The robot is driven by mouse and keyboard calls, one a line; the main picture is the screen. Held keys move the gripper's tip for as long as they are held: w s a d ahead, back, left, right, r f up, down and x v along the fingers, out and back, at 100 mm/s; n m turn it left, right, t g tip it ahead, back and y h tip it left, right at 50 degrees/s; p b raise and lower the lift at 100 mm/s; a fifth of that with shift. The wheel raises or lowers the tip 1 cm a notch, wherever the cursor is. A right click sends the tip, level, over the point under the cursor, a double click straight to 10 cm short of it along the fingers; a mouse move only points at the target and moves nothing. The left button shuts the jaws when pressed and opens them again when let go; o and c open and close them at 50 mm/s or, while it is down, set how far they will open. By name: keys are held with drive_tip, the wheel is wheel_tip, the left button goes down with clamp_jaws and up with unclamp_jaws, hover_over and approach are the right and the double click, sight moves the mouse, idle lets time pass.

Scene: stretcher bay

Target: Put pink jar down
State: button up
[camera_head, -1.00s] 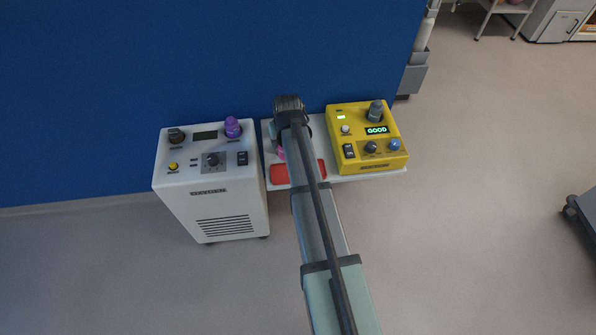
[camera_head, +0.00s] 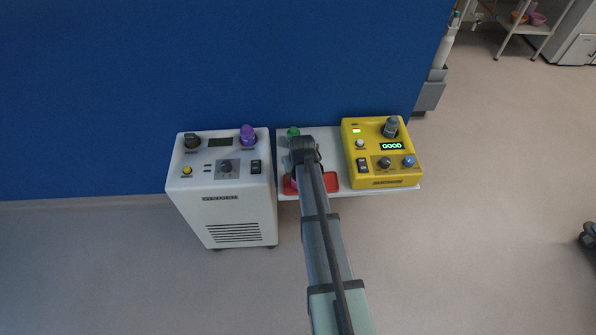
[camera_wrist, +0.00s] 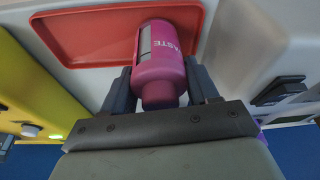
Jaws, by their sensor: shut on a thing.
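In the wrist view a pink jar (camera_wrist: 165,68) with white lettering ending in "ASTE" is between the two fingers of my gripper (camera_wrist: 160,85), which is shut on it. The jar's far end overlaps the red tray (camera_wrist: 85,38) in this view; I cannot tell whether it touches. In the head view my gripper (camera_head: 303,165) is over the front left part of the white shelf, above the left end of the red tray (camera_head: 331,182). My arm hides most of the jar there.
A yellow device (camera_head: 380,165) with a "GOOD" display stands on the white shelf (camera_head: 335,145) at right. A green-topped item (camera_head: 293,132) is at the shelf's back left. A white cabinet unit (camera_head: 222,185) with knobs stands close at left. A blue wall (camera_head: 250,60) is behind.

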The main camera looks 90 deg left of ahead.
drive_tip(key=shift+f, duration=0.1)
drive_tip(key=o, duration=1.1)
drive_tip(key=v, duration=1.2)
